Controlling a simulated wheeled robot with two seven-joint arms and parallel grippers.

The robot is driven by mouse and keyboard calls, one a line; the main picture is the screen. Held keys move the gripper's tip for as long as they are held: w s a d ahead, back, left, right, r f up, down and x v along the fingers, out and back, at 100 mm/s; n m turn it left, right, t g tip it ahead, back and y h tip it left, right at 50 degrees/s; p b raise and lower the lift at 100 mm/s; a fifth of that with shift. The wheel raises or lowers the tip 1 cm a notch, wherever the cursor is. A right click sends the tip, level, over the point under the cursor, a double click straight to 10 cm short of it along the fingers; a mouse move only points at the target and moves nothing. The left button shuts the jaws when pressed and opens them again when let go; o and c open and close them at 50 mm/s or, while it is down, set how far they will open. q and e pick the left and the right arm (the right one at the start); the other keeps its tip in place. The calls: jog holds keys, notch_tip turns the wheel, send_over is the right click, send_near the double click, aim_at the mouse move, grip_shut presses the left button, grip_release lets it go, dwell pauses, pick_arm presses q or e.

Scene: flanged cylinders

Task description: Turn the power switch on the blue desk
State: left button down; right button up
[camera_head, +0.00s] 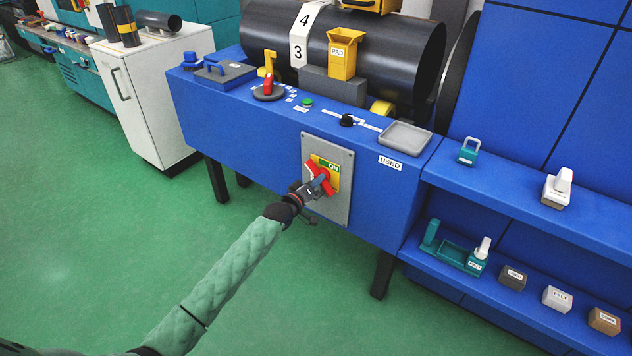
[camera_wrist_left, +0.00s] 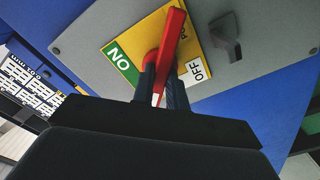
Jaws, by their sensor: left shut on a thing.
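The red power switch handle (camera_head: 313,168) sits on a yellow plate (camera_head: 325,160) on a grey panel (camera_head: 344,205) on the front of the blue desk (camera_head: 235,125). My left gripper (camera_head: 319,184) is shut on the handle. In the left wrist view the red handle (camera_wrist_left: 173,35) passes between my two fingers (camera_wrist_left: 160,90). The ON label (camera_wrist_left: 121,62) is left of the handle and the OFF label (camera_wrist_left: 196,71) is right. My right gripper is not in view.
A grey latch (camera_wrist_left: 225,38) stands out from the panel in the left wrist view. A large dark cylinder (camera_head: 400,50) lies on the desk. Blue shelves (camera_head: 520,200) with small blocks stand at the right. Green floor (camera_head: 90,230) is clear in front.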

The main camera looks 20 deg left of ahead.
pick_arm(q)
jog(key=m+p, duration=0.2)
jog(key=m, duration=0.5)
jog(key=shift+f+m+p, duration=0.1)
jog(key=shift+m+p, duration=0.2)
jog(key=shift+m, duration=1)
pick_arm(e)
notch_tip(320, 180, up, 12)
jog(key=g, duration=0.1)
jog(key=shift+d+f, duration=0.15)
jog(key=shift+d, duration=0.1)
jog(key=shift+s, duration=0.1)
pick_arm(q)
jog(key=c, duration=1.4)
grip_release()
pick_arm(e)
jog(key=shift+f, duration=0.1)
pick_arm(q)
jog(key=shift+s, duration=0.1)
